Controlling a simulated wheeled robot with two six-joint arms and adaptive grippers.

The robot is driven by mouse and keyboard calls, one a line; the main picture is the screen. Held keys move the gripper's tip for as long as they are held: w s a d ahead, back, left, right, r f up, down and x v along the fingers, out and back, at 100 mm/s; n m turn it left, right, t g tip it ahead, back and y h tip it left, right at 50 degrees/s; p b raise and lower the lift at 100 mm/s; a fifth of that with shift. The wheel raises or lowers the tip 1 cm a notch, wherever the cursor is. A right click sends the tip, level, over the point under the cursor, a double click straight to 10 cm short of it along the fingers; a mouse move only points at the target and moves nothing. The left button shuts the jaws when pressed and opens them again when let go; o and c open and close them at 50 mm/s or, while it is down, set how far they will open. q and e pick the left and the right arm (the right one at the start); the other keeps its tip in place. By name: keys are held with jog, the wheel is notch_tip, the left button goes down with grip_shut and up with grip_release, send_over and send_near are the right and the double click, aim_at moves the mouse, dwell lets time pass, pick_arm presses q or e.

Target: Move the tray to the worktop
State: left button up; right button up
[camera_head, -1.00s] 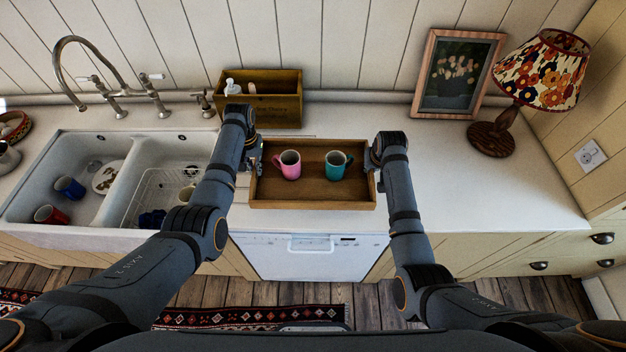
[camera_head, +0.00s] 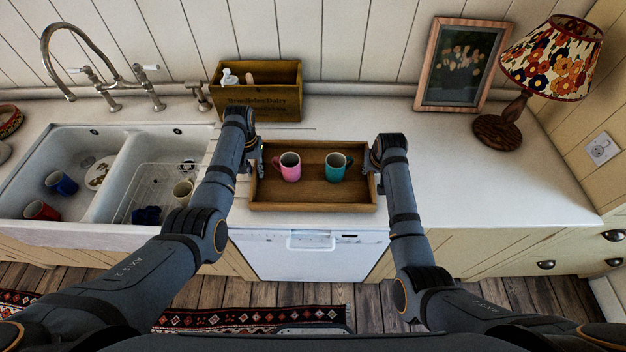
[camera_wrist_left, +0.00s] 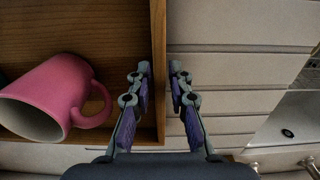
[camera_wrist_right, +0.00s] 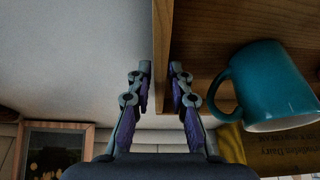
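The wooden tray (camera_head: 310,204) is level over the front of the white worktop (camera_head: 470,190); I cannot tell whether it touches it. A pink mug (camera_head: 289,167) and a teal mug (camera_head: 336,167) stand upright in it. My left gripper (camera_head: 257,160) is at the tray's left wall, and my right gripper (camera_head: 375,160) is at its right wall. In the left wrist view, the fingers (camera_wrist_left: 159,82) sit close on both sides of the wall. In the right wrist view, the fingers (camera_wrist_right: 160,80) do the same. The tray's underside is hidden.
A double sink (camera_head: 110,225) with cups in it lies to the left. A wooden box (camera_head: 262,104) stands behind the tray. A picture frame (camera_head: 462,64) and lamp (camera_head: 500,130) stand at the back right. The worktop right of the tray is clear.

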pick_arm(q)
jog(key=shift+o, duration=0.7)
jog(key=shift+r, duration=0.1)
pick_arm(e)
jog(key=shift+o, duration=0.7)
jog(key=shift+r, duration=0.1)
pick_arm(q)
jog(key=shift+s, duration=0.1)
pick_arm(e)
jog(key=shift+s, duration=0.1)
pick_arm(q)
notch_tip(320, 180, up, 12)
pick_arm(e)
jog(key=v, duration=1.2)
